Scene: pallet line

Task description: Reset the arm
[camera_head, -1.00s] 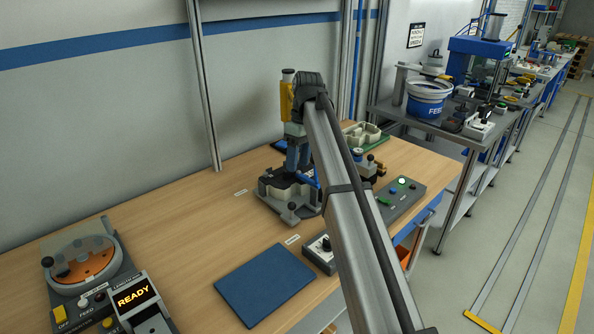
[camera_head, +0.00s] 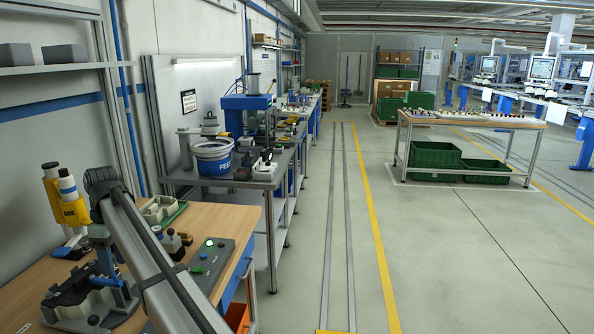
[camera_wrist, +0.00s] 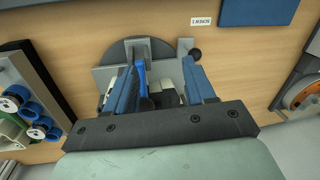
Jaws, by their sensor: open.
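My gripper (camera_wrist: 162,72) shows in the wrist view with two blue fingers spread apart. It points down over a grey and black fixture (camera_wrist: 118,52) with a dark ball knob, and the fingers overlap parts of it in the picture. I cannot tell whether they touch it. No held object is clear between the fingers. In the head view the fixture (camera_head: 68,309) stands on the wooden bench (camera_head: 30,262) at lower left. My arm reaches over the bench there, and its grey link partly hides the bench.
Near the arm are a yellow device (camera_head: 68,211), a green-based tray (camera_head: 160,211) and a control box with a lit green button (camera_head: 209,243). A blue-and-white bucket (camera_head: 213,159) stands on the metal bench behind. The floor aisle (camera_head: 338,230) at right is clear.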

